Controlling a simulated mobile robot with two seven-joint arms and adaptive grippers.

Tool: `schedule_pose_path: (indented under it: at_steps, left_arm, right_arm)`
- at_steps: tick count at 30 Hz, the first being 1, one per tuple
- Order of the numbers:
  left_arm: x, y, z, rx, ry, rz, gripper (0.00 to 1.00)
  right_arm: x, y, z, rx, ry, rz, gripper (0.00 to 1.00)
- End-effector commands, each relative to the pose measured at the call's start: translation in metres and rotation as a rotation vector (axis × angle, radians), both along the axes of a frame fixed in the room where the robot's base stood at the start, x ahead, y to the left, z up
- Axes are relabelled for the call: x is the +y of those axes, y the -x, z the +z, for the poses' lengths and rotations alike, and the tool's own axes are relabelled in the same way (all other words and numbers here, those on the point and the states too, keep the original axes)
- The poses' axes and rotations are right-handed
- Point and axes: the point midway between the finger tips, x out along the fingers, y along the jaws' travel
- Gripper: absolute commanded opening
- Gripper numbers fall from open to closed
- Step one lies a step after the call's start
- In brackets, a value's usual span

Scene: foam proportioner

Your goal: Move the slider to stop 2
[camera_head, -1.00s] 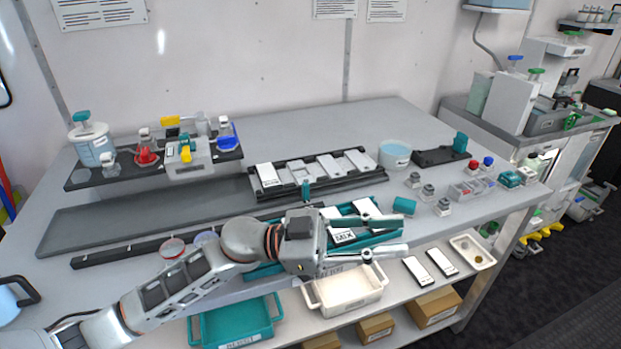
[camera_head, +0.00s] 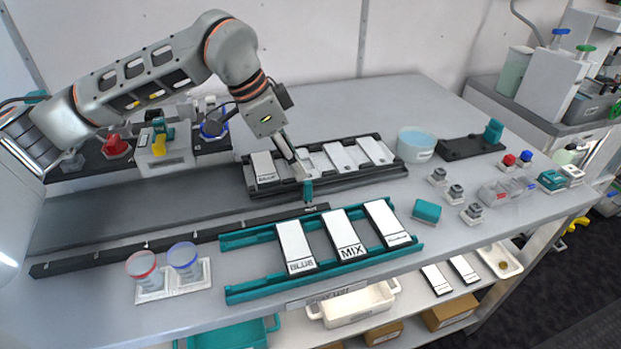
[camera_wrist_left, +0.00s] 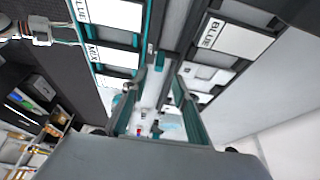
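The slider is a small teal upright block (camera_head: 308,190) near the right end of the long black rail (camera_head: 200,233). Small pale marks show on the rail, but I cannot read any stop number. My left gripper (camera_head: 299,167) points down just above and behind the slider, its fingertips very close to it. In the left wrist view the two fingers of my left gripper (camera_wrist_left: 159,82) stand apart, and a small teal piece, likely the slider, shows near the gap. I cannot tell whether they touch it. My right gripper is in no view.
A black rack (camera_head: 385,173) with pale plates stands behind the rail. A teal rack (camera_head: 235,293) with BLUE and MIX plates lies in front. Two lidded cups (camera_head: 184,262) stand front left. A round tub (camera_head: 416,143) and a teal block (camera_head: 427,210) are on the right.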

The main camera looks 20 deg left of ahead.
Motion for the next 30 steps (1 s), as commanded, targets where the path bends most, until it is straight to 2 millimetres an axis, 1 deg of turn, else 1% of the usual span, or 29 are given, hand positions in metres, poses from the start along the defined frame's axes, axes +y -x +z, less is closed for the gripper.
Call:
schedule_pose_path:
  at_steps: [4, 12, 15, 20, 27, 28, 29, 30]
  left_arm:
    - [-0.005, -0.003, -0.015, 0.003, -0.003, 0.001, 0.29]
    - [-0.018, -0.011, -0.052, 0.002, -0.001, -0.002, 0.29]
    - [-0.022, -0.014, -0.062, 0.003, 0.0, -0.001, 0.29]
    - [-0.024, -0.016, -0.07, 0.001, 0.001, 0.0, 0.29]
    - [-0.025, -0.016, -0.071, 0.0, 0.0, -0.001, 0.29]
    - [-0.025, -0.016, -0.071, 0.0, 0.0, -0.001, 0.27]
    - [-0.025, -0.016, -0.071, 0.0, 0.0, -0.001, 0.19]
    - [-0.025, -0.016, -0.071, 0.001, 0.001, -0.002, 0.08]
  right_arm:
    - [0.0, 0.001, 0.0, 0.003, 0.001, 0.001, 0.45]
    - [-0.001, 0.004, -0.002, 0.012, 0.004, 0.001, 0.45]
    - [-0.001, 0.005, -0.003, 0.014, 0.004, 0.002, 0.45]
    - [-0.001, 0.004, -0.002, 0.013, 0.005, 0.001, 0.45]
    - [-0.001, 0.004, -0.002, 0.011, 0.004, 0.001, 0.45]
    - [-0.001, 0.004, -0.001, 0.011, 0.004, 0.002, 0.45]
    - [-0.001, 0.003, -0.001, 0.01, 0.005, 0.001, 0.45]
    - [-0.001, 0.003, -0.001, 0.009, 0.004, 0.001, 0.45]
